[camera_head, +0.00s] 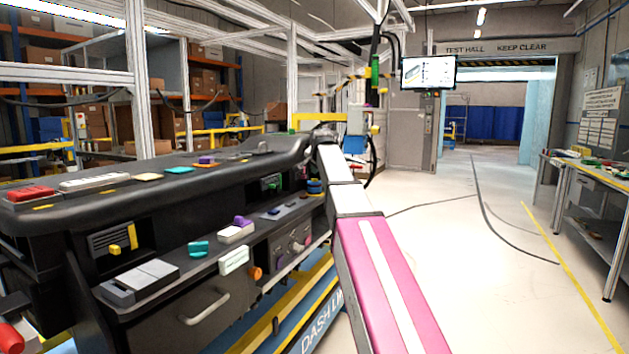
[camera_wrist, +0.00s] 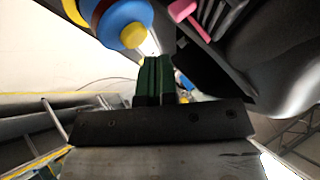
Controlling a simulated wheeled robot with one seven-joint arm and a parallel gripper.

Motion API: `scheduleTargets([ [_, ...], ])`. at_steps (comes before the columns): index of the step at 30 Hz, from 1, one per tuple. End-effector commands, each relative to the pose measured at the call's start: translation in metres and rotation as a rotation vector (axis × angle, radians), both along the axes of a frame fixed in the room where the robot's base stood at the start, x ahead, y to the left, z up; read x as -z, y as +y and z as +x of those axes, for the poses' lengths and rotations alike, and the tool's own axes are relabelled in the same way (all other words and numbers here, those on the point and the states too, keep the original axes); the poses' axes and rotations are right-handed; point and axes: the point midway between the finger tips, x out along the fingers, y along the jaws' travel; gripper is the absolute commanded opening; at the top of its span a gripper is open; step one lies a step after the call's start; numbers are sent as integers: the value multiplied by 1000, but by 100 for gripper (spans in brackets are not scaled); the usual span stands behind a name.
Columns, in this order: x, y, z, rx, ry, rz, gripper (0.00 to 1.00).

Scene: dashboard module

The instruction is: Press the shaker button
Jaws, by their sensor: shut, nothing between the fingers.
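No label in view names the shaker button, so I cannot tell for certain which control it is. In the wrist view, a round blue control with a yellow centre cap (camera_wrist: 133,35) stands just ahead and slightly left of my gripper (camera_wrist: 154,62). My gripper's dark green fingers are together and empty, and appear apart from the control. A blue round control (camera_head: 315,186) also shows at the far end of the dashboard in the head view, close beside my arm. My fingers cannot be made out in the head view.
The black dashboard module (camera_head: 60,213) carries many controls, including a red block (camera_head: 30,194), a white rocker panel (camera_head: 140,278) and a teal knob (camera_head: 198,248). A pink lever (camera_wrist: 185,10) is right of the blue control. Open floor (camera_head: 470,270) lies to the right, before a workbench (camera_head: 590,180).

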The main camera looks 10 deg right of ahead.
Motion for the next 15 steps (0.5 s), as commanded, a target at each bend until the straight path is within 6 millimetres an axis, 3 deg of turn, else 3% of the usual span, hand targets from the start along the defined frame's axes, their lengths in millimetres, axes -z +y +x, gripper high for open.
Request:
scheduleTargets([
  [15, 8, 0, 0, 0, 0, 0, 0],
])
